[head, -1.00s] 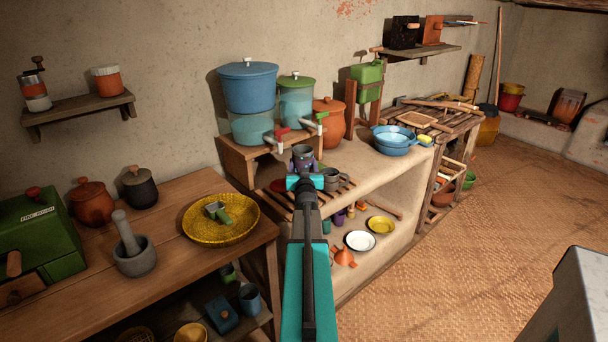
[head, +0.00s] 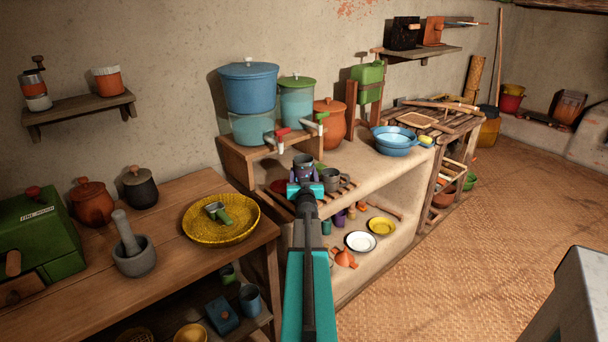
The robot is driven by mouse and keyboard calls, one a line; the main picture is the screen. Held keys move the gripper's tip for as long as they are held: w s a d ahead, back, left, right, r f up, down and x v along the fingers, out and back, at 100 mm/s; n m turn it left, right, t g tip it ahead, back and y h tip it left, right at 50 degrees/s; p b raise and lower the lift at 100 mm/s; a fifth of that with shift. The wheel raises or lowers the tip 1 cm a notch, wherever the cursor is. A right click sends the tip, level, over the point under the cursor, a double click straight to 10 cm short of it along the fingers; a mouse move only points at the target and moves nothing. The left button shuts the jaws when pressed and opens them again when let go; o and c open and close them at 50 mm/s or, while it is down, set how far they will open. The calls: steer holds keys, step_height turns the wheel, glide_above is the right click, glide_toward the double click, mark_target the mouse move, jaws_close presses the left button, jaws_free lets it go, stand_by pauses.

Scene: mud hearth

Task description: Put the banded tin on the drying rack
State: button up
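The drying rack (head: 343,189) is a set of wooden slats at the near end of the clay counter. Gripper and tin are over the rack's middle. The gap between tin and slats is hidden, so I cannot tell whether they touch.
A grey mug (head: 332,180) stands on the rack close right of the gripper. A red item (head: 280,186) lies to the left, partly hidden. The blue water filter (head: 248,88) and its taps are just behind. Blue pans (head: 394,140) stand farther right on the counter.

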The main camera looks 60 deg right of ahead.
steer(key=shift+f, duration=0.15)
steer(key=o, duration=1)
steer(key=shift+o, duration=0.2)
steer(key=shift+r+p, duration=0.3)
steer(key=shift+r, duration=0.05)
steer(key=shift+s+a+f, duration=0.1)
steer(key=shift+s+a, duration=0.05)
steer(key=shift+a, duration=0.05)
steer(key=shift+b+v, duration=0.7)
steer(key=shift+v, duration=5.05)
